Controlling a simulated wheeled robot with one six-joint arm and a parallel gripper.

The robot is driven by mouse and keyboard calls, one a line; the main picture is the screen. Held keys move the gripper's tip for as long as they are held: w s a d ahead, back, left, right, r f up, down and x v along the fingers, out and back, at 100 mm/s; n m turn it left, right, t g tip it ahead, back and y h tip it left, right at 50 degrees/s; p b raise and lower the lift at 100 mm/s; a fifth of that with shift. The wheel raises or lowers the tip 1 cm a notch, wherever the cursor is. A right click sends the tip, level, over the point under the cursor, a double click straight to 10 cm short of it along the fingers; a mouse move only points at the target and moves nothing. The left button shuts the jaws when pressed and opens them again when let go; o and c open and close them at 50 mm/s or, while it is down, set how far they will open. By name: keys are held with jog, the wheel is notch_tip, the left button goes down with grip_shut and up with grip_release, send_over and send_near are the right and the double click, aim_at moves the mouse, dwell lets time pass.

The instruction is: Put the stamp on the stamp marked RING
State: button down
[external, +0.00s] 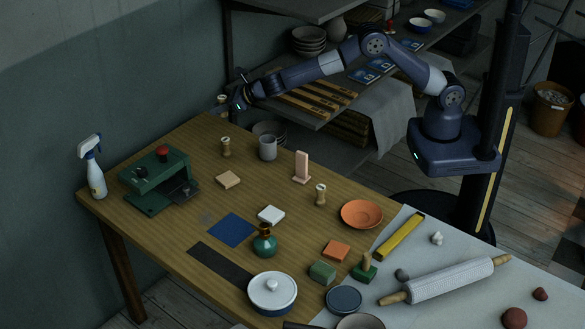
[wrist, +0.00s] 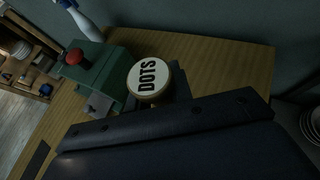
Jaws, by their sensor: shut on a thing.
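My gripper (external: 237,101) is shut on a stamp (external: 222,99) above the table's far left corner. In the wrist view this stamp (wrist: 148,78) shows a round pale top marked DOTS, beside a dark finger (wrist: 180,86). Two similar wooden stamps stand upright on the table: one (external: 226,147) near the far edge, left of a grey mug, and one (external: 320,195) near the middle, left of an orange saucer. Their markings are too small to read, so I cannot tell which is marked RING.
A green press (external: 158,180) and spray bottle (external: 93,168) stand at the left. A rolling pin (external: 445,281) lies at the right.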

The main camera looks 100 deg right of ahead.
aim_at(223, 139)
notch_tip(223, 139, down, 10)
jog(key=b, duration=0.4)
jog(key=shift+r, duration=0.2)
jog(key=shift+f+b, duration=0.15)
jog(key=shift+b, duration=0.2)
jog(key=c, duration=1.3)
grip_release()
jog(key=shift+r, duration=0.25)
jog(key=shift+s, duration=0.25)
jog(key=b+v, duration=0.3)
jog(key=v, duration=0.8)
jog(key=shift+s, duration=0.25)
